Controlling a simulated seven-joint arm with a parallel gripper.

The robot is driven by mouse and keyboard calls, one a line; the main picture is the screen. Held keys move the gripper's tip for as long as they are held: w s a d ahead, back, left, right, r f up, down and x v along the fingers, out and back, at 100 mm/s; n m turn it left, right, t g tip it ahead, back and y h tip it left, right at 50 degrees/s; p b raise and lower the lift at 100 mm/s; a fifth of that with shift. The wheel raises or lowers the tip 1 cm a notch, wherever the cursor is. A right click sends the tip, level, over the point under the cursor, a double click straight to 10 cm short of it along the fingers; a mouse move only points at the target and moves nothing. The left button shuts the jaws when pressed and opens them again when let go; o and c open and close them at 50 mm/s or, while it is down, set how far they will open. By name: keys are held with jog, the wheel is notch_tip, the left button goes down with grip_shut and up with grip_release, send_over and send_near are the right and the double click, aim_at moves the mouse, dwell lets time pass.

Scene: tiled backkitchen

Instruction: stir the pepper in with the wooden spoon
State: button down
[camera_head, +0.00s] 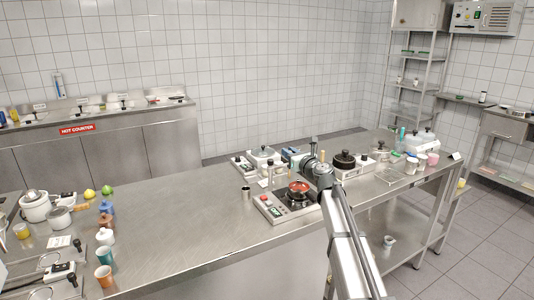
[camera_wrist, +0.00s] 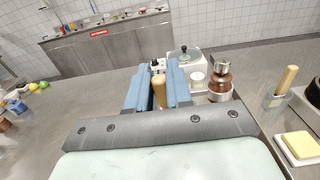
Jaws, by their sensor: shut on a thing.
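My gripper (camera_wrist: 160,88) has its blue fingers shut on a wooden handle (camera_wrist: 160,93), which I take for the wooden spoon's. The spoon's lower end is hidden in the wrist view. In the head view, my gripper (camera_head: 296,160) is above and behind a red pan (camera_head: 299,187) on a small cooktop (camera_head: 272,208). The pan's contents are too small to make out, and I cannot tell whether the spoon touches them. A brown and silver object (camera_wrist: 220,84), perhaps a pepper mill, stands right of the fingers in the wrist view.
A holder (camera_wrist: 276,103) with an upright wooden handle and a dish with a yellow block (camera_wrist: 299,145) are at right in the wrist view. A lidded pot (camera_wrist: 184,54) stands beyond the fingers. The steel counter (camera_head: 180,215) is clear left of the cooktop.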

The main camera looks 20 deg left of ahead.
jog(key=d+f, duration=0.4)
jog(key=f, duration=0.2)
jog(key=shift+w, duration=0.15)
dwell(0.7)
jog(key=shift+d+f, duration=0.1)
dwell(0.5)
